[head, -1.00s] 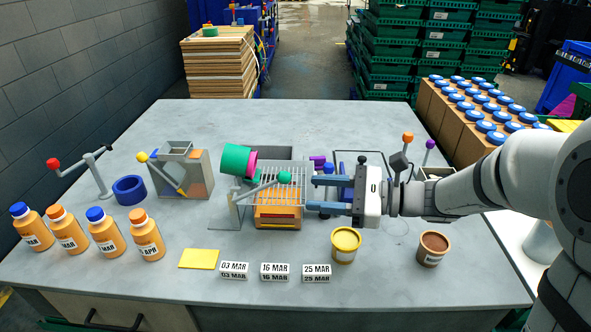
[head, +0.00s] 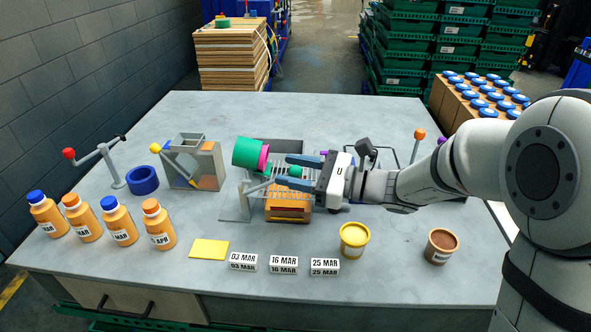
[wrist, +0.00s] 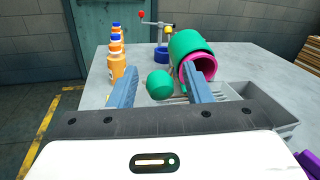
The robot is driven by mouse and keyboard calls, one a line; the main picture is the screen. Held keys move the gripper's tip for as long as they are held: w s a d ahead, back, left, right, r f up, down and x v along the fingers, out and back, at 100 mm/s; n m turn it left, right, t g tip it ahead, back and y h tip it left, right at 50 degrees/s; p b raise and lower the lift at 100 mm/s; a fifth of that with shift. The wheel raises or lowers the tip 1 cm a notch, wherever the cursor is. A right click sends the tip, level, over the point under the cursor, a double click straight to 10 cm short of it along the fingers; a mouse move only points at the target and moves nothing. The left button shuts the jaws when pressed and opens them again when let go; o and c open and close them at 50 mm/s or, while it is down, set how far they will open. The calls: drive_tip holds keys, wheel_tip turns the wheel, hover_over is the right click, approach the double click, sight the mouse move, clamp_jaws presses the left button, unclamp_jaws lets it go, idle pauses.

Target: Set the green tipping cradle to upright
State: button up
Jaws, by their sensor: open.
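The green tipping cradle (head: 247,152) lies tilted on its side, its pink mouth (head: 263,158) facing right in the head view. In the wrist view the cradle (wrist: 186,46) is just beyond my right finger, with the pink rim (wrist: 199,65) towards me. Its lever ends in a green ball knob (head: 295,171). My gripper (head: 282,170) is open, its blue fingers on either side of the knob. In the wrist view the knob (wrist: 160,84) shows between the fingers (wrist: 160,70). I cannot tell whether they touch it.
A wire grate (head: 300,183) over an orange bin (head: 288,208) is under my gripper. Orange bottles (head: 118,222), a blue ring (head: 143,180) and a yellow-knobbed lever box (head: 195,163) stand left. Date blocks (head: 284,264), a yellow tub (head: 354,239) and a brown tub (head: 442,246) are in front.

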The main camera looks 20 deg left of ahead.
drive_tip(key=shift+c, duration=0.4)
clamp_jaws()
drive_tip(key=shift+r, duration=0.15)
